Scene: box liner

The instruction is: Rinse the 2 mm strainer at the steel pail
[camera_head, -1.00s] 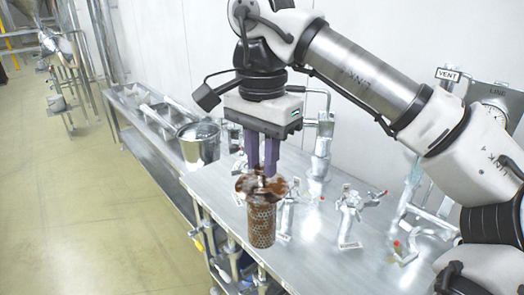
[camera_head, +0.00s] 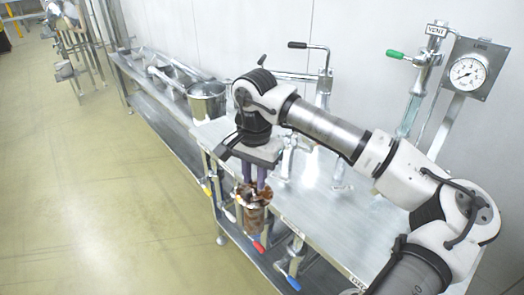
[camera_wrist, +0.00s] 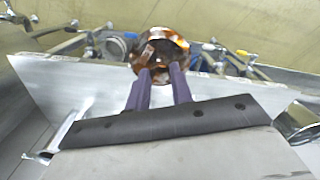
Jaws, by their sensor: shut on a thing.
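My gripper (camera_head: 256,180) is shut on the top of the strainer (camera_head: 254,214), a perforated metal cylinder with a wide flange stained brown. The strainer hangs upright below the purple fingers, in front of the bench's front edge in the head view. In the wrist view the stained flange (camera_wrist: 163,50) shows beyond my fingertips (camera_wrist: 160,78), and the cylinder below it is hidden. I cannot read a size mark on it.
The steel bench (camera_head: 330,217) carries metal fittings and lever valves behind my arm. A gauge panel (camera_head: 468,73) and a VENT valve (camera_head: 428,58) stand at the right. Pipes with red and blue handles (camera_head: 292,283) sit below the front edge.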

